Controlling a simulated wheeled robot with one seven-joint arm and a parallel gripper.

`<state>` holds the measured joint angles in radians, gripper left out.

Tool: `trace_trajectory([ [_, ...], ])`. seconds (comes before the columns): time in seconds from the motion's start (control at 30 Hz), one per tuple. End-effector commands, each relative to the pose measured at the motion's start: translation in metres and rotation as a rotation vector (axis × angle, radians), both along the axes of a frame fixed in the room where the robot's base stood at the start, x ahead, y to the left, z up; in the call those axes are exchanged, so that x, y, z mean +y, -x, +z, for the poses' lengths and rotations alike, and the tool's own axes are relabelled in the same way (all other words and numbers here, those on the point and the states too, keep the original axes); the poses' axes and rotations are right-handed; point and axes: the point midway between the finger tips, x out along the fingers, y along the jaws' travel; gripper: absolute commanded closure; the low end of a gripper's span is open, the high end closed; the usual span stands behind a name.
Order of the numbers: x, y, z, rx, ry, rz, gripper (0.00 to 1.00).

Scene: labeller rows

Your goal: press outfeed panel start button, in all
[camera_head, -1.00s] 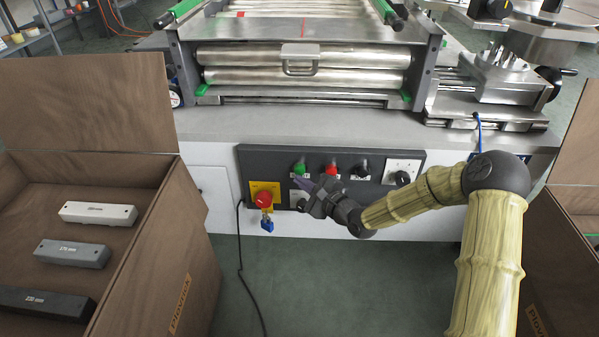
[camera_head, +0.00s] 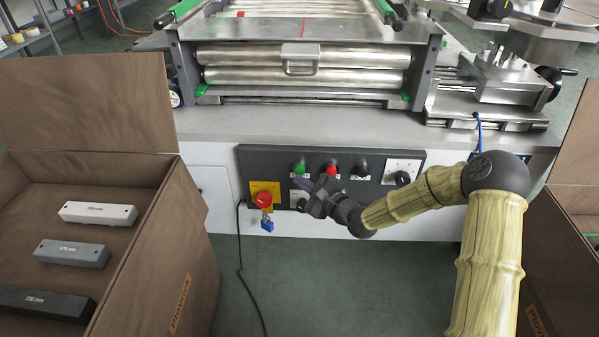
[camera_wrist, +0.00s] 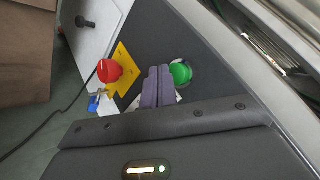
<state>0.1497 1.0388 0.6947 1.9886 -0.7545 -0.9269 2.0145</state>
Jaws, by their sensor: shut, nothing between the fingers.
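The dark outfeed panel (camera_head: 378,158) is on the front of the machine. Its green button (camera_head: 299,168) is at the upper left, and it also shows in the wrist view (camera_wrist: 180,72). A red button (camera_head: 331,169) is to its right. A red emergency knob (camera_head: 263,199) on a yellow plate is at the lower left, with a blue padlock (camera_head: 267,224) below it. My gripper (camera_head: 303,184) is shut and empty in front of the panel, just below the green button. In the wrist view the closed fingers (camera_wrist: 158,86) appear beside the green button; contact cannot be told.
A black knob (camera_head: 361,168) and a white dial plate (camera_head: 403,171) are on the panel's right. Metal rollers (camera_head: 300,55) are above. A black cable hangs below the panel.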

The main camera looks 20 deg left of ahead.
Motion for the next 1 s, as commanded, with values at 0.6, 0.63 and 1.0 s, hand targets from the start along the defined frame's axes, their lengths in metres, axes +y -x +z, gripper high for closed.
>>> trace_trajectory([
  [0.6,0.0006,-0.0042,0.0019,0.000,-0.001,-0.001,1.00],
  [0.63,0.0007,-0.0051,0.0020,0.001,-0.001,-0.001,1.00],
  [1.0,0.0016,-0.0083,0.0004,0.000,0.000,0.000,1.00],
])
